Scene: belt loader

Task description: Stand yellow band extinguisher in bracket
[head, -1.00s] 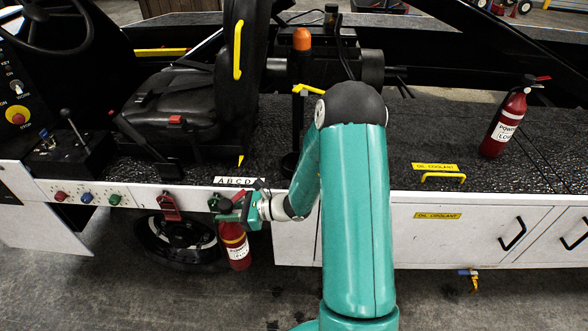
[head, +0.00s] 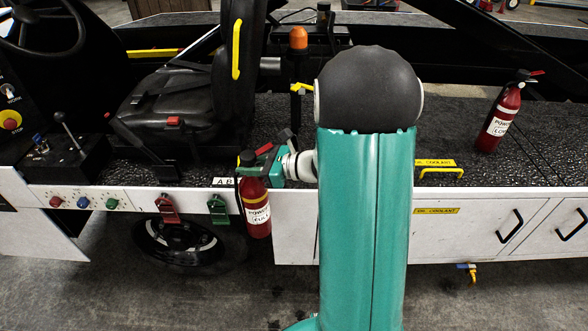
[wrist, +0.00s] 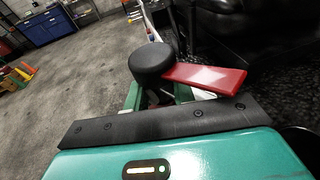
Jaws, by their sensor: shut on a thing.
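The yellow band extinguisher (head: 257,211) is a red cylinder with a yellow stripe and a white label. It hangs upright in front of the white side panel, right of the green bracket (head: 217,210). My gripper (head: 258,166) is shut on it near the top. In the wrist view its black round cap (wrist: 152,59) and red lever (wrist: 205,78) show above my gripper's green fingers (wrist: 158,97); the grip itself is partly hidden. The green bracket and a red bracket (head: 168,208) sit side by side on the panel, both empty.
A second red extinguisher (head: 497,118) stands on the black deck at right, near a yellow handle (head: 441,171). The seat (head: 178,100) is above the brackets. A wheel (head: 180,242) is below them. Open floor lies in front.

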